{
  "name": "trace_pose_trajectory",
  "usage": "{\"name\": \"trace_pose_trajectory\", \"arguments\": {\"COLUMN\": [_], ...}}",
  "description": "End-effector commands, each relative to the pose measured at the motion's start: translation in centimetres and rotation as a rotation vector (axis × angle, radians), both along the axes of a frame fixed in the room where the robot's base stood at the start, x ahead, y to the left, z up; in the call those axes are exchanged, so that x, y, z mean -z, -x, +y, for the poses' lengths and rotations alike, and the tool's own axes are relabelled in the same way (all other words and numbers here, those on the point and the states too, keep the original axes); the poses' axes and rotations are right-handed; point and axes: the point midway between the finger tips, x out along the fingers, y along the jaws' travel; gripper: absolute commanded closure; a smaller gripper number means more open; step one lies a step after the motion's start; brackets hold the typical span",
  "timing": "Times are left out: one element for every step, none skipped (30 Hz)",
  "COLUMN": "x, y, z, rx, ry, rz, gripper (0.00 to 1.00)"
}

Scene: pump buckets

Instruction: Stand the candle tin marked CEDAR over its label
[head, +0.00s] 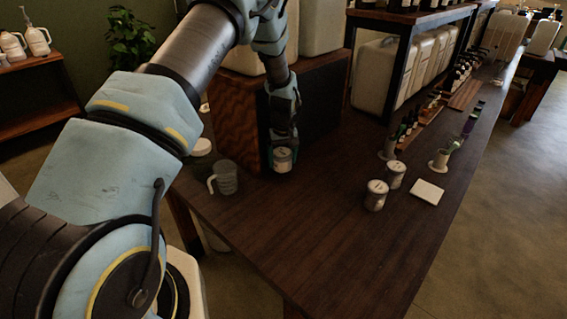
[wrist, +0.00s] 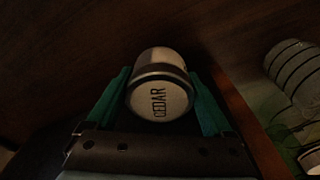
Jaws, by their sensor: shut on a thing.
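The candle tin marked CEDAR (wrist: 158,98) is between the green fingers of my gripper (wrist: 160,105) in the wrist view, its lettered lid facing the camera. In the head view the same tin (head: 282,160) shows at the end of my gripper (head: 283,146), beside the dark wooden crate-like stand. My gripper is shut on the tin. I cannot tell whether the tin touches the table. Two similar pale tins, one nearer (head: 376,196) and one behind it (head: 396,175), stand on the table to the right. I cannot make out a CEDAR label on the table.
A clear measuring jug (head: 224,178) stands left of the tin. A wooden stand (head: 236,115) with large white containers is close behind my gripper. A white square (head: 427,192) lies right of the two tins. The table's front middle (head: 310,230) is clear.

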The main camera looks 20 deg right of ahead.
Motion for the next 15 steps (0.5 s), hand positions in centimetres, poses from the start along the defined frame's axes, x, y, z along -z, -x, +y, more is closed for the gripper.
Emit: {"name": "trace_pose_trajectory", "arguments": {"x": [1.2,1.6,2.2,2.4,2.5,2.5,2.4,2.3,2.3,2.3,2.3,2.4,2.4,2.6,2.7], "y": [0.2,0.3,0.4,0.5,0.5,0.5,0.5,0.5,0.5,0.5,0.5,0.5,0.5,0.5,0.5], "z": [-0.1,-0.2,-0.3,-0.4,-0.4,-0.5,-0.5,-0.5,-0.5,-0.5,-0.5,-0.5,-0.5,-0.5,-0.4], "rx": [0.002,0.002,0.001,0.001,0.001,0.0,0.0,0.0,0.0,0.0,0.0,0.0,0.0,0.0,0.0], "ry": [-0.001,-0.001,-0.001,-0.001,0.0,0.0,0.001,0.001,0.001,0.001,0.001,0.0,0.0,0.0,0.0], "rz": [0.001,0.002,0.001,0.001,0.0,0.0,-0.001,-0.001,-0.001,-0.001,-0.001,-0.001,0.0,0.0,0.0], "gripper": [0.8,0.8,0.8,0.8,0.8,0.8,0.8,0.8,0.8,0.8,0.8,0.8,0.8,0.8,0.8]}}
